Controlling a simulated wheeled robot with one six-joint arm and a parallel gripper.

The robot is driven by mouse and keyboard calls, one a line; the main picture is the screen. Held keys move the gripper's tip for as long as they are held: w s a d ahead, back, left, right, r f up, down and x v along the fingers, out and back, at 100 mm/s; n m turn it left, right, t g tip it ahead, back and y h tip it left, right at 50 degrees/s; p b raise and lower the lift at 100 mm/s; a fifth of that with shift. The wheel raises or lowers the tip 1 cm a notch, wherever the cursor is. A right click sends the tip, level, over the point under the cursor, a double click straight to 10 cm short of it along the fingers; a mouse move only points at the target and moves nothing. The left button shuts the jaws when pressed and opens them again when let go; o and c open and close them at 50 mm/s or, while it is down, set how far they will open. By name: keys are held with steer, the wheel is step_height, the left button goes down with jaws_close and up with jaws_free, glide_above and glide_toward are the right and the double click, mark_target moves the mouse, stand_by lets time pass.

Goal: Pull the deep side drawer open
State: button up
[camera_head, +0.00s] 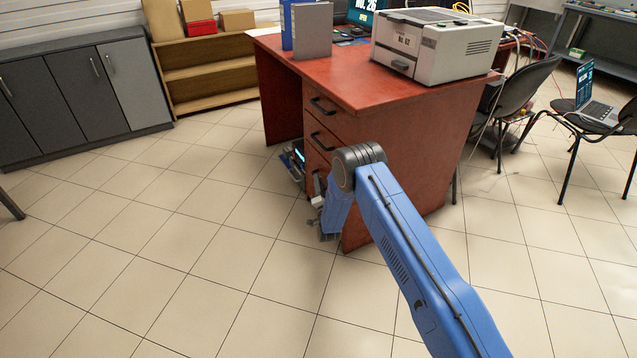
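The red-brown desk (425,150) stands at the centre with a column of drawers on its left-facing side. The upper drawer has a dark handle (322,106) and the one below it has another dark handle (322,142). The deep side drawer (313,163) is at the bottom, largely hidden behind my arm and gripper. All drawer fronts that show look closed. My gripper (316,212) is low, just in front of the deep drawer's front. Its fingers are small and partly hidden, so I cannot tell whether they touch the handle.
A printer (440,45), a blue binder (287,25) and a grey binder (312,30) stand on the desk. A device with a lit screen (298,155) is beside the drawers. Chairs (515,95) are at the right. The tiled floor (170,240) to the left is clear.

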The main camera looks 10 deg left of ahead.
steer(key=shift+w, duration=0.25)
jaws_close()
steer(key=shift+a, duration=0.15)
steer(key=s+a, duration=1)
steer(key=a, duration=0.4)
steer(key=s+a, duration=1)
steer(key=a, duration=0.5)
steer(key=shift+a, duration=0.1)
jaws_free()
